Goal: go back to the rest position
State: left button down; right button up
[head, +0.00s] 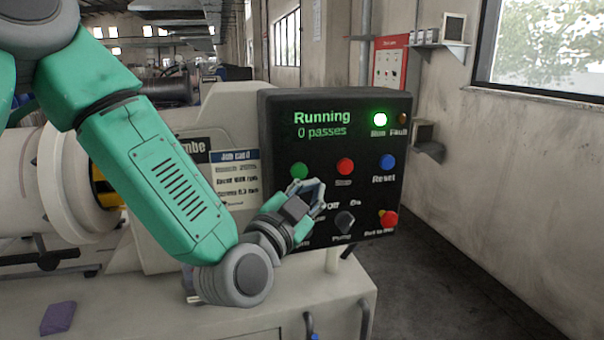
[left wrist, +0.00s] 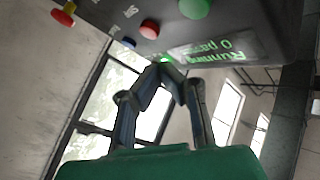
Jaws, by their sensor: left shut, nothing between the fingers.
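My left gripper (head: 314,196) is shut and empty. In the head view it is in front of the black control panel (head: 275,125), below the green button (head: 299,171) and the red button (head: 345,166); I cannot tell whether it touches the panel. The panel's display (head: 322,124) reads "Running, 0 passes" and the green Run lamp (head: 380,119) is lit. In the left wrist view the shut fingers (left wrist: 163,72) show below the panel (left wrist: 262,18). The gripper partly hides a switch label beside the pump knob (head: 344,222). My right gripper is not in view.
A blue Reset button (head: 387,162) and a red stop button (head: 389,219) are on the panel's right side. A white machine (head: 235,123) stands behind my left arm. A purple cloth (head: 58,318) lies on the pale bench at the lower left. Open floor lies to the right.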

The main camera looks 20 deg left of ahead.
pick_arm(q)
jog(key=shift+f, duration=0.1)
jog(key=s+a+f+n+g+b, duration=0.15)
jog(key=s+f+g, duration=0.25)
jog(key=f, duration=1)
jog(key=s+a+f+n+g+b, duration=0.15)
jog(key=s+f+g, duration=0.3)
jog(key=f, duration=0.95)
jog(key=s+a+f+n+g+y+b, duration=0.1)
jog(key=s+a+f+g, duration=0.4)
jog(key=s+f, duration=0.5)
jog(key=s+a+f+n+g+y+b, duration=0.1)
jog(key=s+a+f+n+g, duration=0.3)
jog(key=s+f, duration=0.5)
jog(key=s+n+g+y, duration=0.1)
jog(key=s, duration=0.6)
jog(key=shift+a+f+y, duration=0.35)
jog(key=shift+f+y, duration=0.05)
jog(key=shift+s, duration=0.1)
